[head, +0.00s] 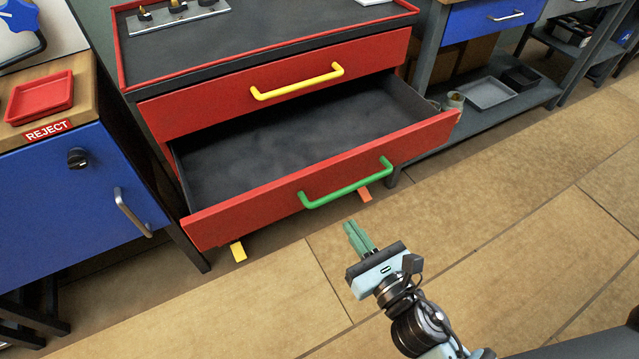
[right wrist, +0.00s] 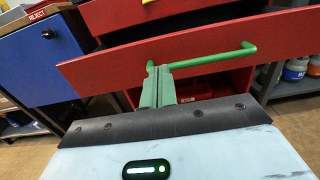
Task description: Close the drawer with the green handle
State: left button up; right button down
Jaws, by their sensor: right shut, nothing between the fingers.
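The red drawer (head: 235,220) with the green handle (head: 347,186) is pulled out, and its dark empty inside shows in the head view. The drawer front (right wrist: 105,65) and the green handle (right wrist: 215,58) also show in the right wrist view. My right gripper (head: 356,232) is shut and empty, a little in front of and below the green handle in the head view. Its green fingers (right wrist: 158,82) overlap the handle's left part in the right wrist view; I cannot tell whether they touch it. My left gripper is not in view.
The upper drawer with the yellow handle (head: 297,82) is shut. A blue cabinet (head: 70,200) with a red tray (head: 40,97) stands at left. A bench shelf with a grey tray (head: 487,93) is at right. The wooden floor in front is clear.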

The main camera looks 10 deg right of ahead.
aim_at(314, 174)
jog(key=x, duration=1.3)
jog(key=shift+w, duration=0.1)
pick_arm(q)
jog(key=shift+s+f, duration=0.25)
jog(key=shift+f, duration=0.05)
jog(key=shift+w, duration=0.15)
